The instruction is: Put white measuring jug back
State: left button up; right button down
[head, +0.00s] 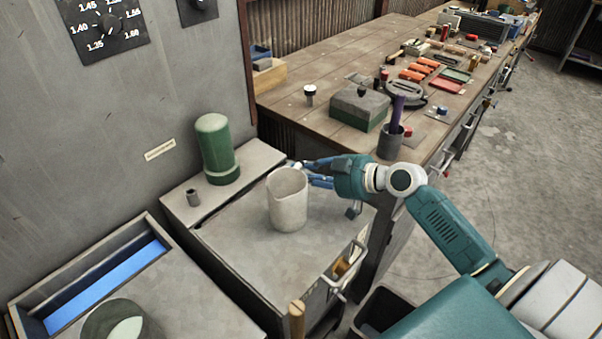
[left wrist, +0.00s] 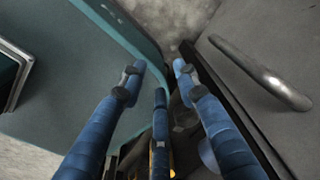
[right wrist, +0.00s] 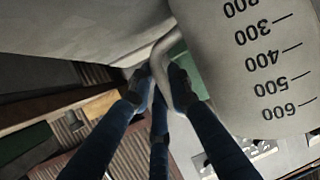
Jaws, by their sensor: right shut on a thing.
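The white measuring jug (head: 288,203) is upright at the grey cabinet top (head: 262,262) in the head view; I cannot tell whether its base touches. My right gripper (head: 302,172) comes in from the right and is shut on the jug's handle. In the right wrist view the fingers (right wrist: 162,88) close around the handle, and the jug's wall (right wrist: 265,65) shows black volume marks. My left gripper (left wrist: 158,70) shows only in its own wrist view, its fingers apart with nothing between them.
A blue-bottomed trough (head: 110,287) and a round container (head: 115,322) are at lower left. The wooden workbench (head: 290,102) holds a box, a pen cup and tools.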

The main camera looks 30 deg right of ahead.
jog(key=shift+f, duration=0.15)
jog(key=c, duration=1.6)
grip_release()
jog(key=shift+c, duration=0.2)
jog(key=shift+s+d, duration=0.2)
jog(key=shift+s, duration=0.05)
jog(key=b+v, duration=0.2)
jog(key=v, duration=0.9)
jog(key=shift+r, duration=0.25)
jog(key=shift+s+d, duration=0.15)
jog(key=shift+s, duration=0.05)
